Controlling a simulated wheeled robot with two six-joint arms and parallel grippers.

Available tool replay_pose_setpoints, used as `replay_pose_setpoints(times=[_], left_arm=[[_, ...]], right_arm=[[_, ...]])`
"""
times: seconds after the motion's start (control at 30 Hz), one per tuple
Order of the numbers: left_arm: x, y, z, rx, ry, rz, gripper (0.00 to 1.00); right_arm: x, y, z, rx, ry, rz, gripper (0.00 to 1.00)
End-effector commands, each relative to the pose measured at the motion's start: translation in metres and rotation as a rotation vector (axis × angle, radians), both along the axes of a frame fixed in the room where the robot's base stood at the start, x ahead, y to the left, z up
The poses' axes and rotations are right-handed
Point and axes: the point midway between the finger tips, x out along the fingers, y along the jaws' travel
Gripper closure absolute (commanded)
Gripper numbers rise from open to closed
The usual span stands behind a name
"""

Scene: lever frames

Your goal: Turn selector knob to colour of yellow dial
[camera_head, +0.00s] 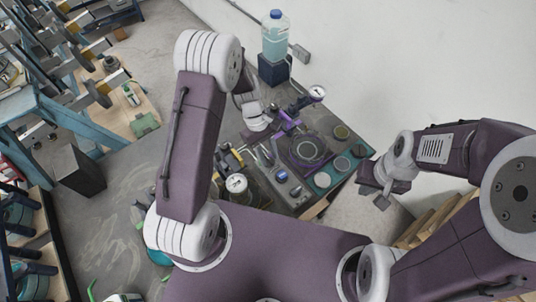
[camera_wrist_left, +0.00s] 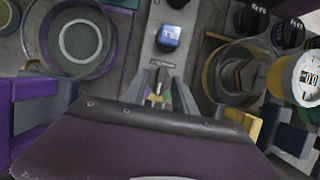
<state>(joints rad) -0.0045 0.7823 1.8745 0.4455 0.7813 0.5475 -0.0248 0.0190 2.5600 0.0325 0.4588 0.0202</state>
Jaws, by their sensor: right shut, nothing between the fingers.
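In the left wrist view, a small selector knob (camera_wrist_left: 157,82) sits on a grey strip, with coloured sectors, including green and orange, around its base. My left gripper (camera_wrist_left: 160,88) has its two grey fingers apart, one on each side of the knob; contact cannot be told. In the head view my left gripper (camera_head: 283,122) is over the bench and partly hidden by its arm. A round dial with a yellowish rim (camera_wrist_left: 232,72) is right of the knob. My right gripper (camera_head: 377,188) is shut and empty, right of the bench.
A blue button (camera_wrist_left: 168,38) is above the knob and black knobs (camera_wrist_left: 252,18) are at upper right. A purple-based round dial (camera_wrist_left: 78,40) is left; a white gauge (camera_wrist_left: 307,78) is right. Shelving is at left.

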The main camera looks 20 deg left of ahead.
Motion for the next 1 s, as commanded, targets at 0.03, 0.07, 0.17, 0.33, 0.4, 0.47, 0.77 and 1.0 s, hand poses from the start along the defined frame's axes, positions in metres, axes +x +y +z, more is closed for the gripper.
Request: replay_pose_setpoints(times=[0.03,0.07,0.17,0.33,0.4,0.47,0.77,1.0], left_arm=[[0.0,0.0,0.0,0.001,0.001,0.0,0.67],[0.0,0.0,0.0,0.001,0.001,0.0,0.67],[0.0,0.0,0.0,0.0,0.001,0.0,0.67],[0.006,0.007,0.02,0.001,-0.005,0.002,0.67],[0.01,0.012,0.035,-0.001,-0.006,0.001,0.67],[0.013,0.016,0.047,0.0,-0.006,0.002,0.67],[0.021,0.027,0.083,0.001,-0.001,0.0,0.67],[0.021,0.027,0.084,0.001,0.001,0.0,0.67]], right_arm=[[0.0,0.0,0.0,0.0,0.0,0.0,1.0],[0.0,0.0,0.0,0.0,0.0,0.0,1.0],[0.0,0.0,0.0,0.0,0.0,0.0,1.0],[0.0,0.0,-0.004,0.0,0.0,0.0,1.0],[0.0,0.0,-0.007,0.0,0.0,0.0,1.0],[0.0,0.0,-0.008,0.0,0.0,0.0,1.0],[0.0,0.0,-0.011,0.0,0.0,0.0,1.0],[0.0,0.0,-0.011,0.0,0.0,0.0,1.0]])
